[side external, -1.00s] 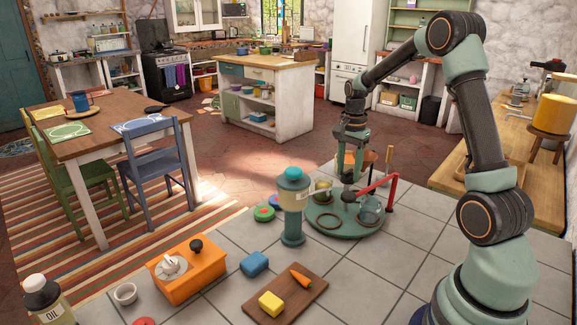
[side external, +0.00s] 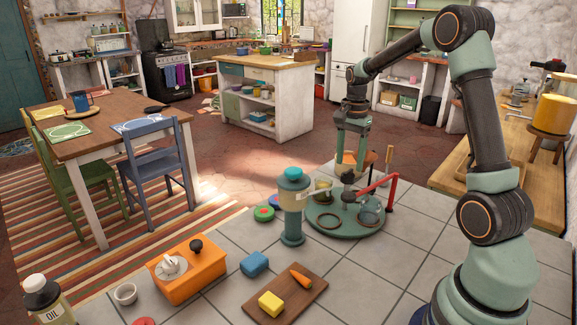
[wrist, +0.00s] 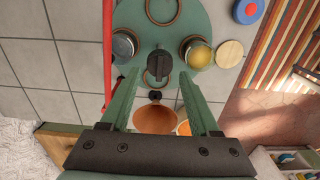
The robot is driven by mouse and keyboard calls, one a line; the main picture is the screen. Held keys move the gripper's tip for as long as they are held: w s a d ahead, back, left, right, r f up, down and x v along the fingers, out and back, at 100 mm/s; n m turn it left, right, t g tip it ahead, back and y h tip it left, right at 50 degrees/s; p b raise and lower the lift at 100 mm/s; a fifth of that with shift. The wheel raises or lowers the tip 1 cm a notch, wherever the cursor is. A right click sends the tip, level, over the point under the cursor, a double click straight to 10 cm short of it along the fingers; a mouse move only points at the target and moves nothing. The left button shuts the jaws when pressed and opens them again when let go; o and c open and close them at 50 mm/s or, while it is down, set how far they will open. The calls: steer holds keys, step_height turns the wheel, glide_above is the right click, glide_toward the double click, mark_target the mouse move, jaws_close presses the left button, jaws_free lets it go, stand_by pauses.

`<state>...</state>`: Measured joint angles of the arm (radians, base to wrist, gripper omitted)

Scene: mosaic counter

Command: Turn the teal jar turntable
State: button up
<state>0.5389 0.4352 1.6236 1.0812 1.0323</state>
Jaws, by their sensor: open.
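The teal jar turntable (side external: 345,226) stands on the tiled counter and fills the upper middle of the wrist view (wrist: 190,18). A dark knob (wrist: 159,65) sits at its centre. A jar with yellow contents (wrist: 198,54) and a glass jar (wrist: 123,46) stand on opposite sides of it. An empty ring (side external: 327,221) shows at its near edge. My gripper (side external: 350,172) is open and points down above the turntable. In the wrist view its two fingers (wrist: 159,76) lie either side of the knob's line, with nothing between them. Whether they touch the knob is unclear.
A red bar (side external: 380,184) reaches over the turntable's right side. A teal-topped dispenser (side external: 292,205) stands close at its left. A board (side external: 285,295) with food and an orange box (side external: 190,272) stand nearer.

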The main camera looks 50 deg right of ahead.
step_height(320, 180, up, 9)
stand_by(0.3)
steer(key=s+a+n+t, duration=0.2)
steer(key=s+a+n, duration=0.3)
steer(key=a+n, duration=0.4)
steer(key=s+a+n+t, duration=0.3)
steer(key=s+a+n, duration=0.2)
steer(key=a+n, duration=0.4)
steer(key=a, duration=0.5)
steer(key=shift+r+t, duration=0.3)
